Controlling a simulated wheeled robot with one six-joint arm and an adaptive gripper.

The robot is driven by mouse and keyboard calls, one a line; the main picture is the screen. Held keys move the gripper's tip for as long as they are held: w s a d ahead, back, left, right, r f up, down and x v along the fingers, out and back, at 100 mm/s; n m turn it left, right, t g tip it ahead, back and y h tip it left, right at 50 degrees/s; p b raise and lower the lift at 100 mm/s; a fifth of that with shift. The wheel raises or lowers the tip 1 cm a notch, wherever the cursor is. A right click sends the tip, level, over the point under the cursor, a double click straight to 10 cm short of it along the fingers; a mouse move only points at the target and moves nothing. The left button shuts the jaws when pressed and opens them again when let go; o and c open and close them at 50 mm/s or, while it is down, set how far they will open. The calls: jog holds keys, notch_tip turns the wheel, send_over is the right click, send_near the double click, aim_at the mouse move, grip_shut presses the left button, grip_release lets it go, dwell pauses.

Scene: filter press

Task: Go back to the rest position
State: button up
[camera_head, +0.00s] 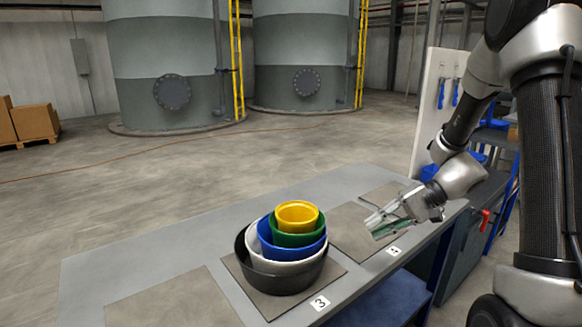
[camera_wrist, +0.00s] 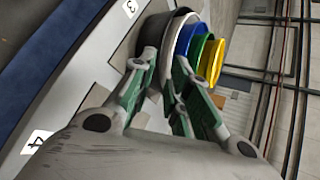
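My gripper (camera_head: 374,227) hangs over the mat (camera_head: 350,232) marked 4, to the right of the stack of bowls. In the wrist view its two fingers (camera_wrist: 162,72) stand apart with a gap between them, open and empty. The nested bowls are a black one (camera_head: 290,281) outermost, then a white one (camera_head: 268,263), a blue one (camera_head: 285,249), a green one (camera_head: 298,239) and a yellow one (camera_head: 297,218) innermost and highest. The stack sits on the mat marked 3 and also shows in the wrist view beyond the fingertips, apart from them as seen from the head.
The grey table (camera_head: 130,259) has an empty mat (camera_head: 175,300) at its front left. A tool board (camera_head: 432,105) and a workbench stand at the right, near my arm. Large tanks (camera_head: 165,60) and boxes (camera_head: 34,122) are far back. The floor left of the table is clear.

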jog(key=s+d+r+g+h, duration=0.1)
jog(key=s+d+r+h, duration=0.1)
jog(key=s+d+h, duration=0.3)
jog(key=s+d+r+h, duration=0.2)
jog(key=s+d+r, duration=0.15)
jog(key=s, duration=0.35)
jog(key=s+d+r+n+t+h, duration=0.3)
jog(key=s+r+n+t+h, duration=0.1)
jog(key=r, duration=0.5)
jog(key=shift+s+r+t, duration=0.25)
jog(key=shift+s+t, duration=0.55)
jog(key=shift+s, duration=0.4)
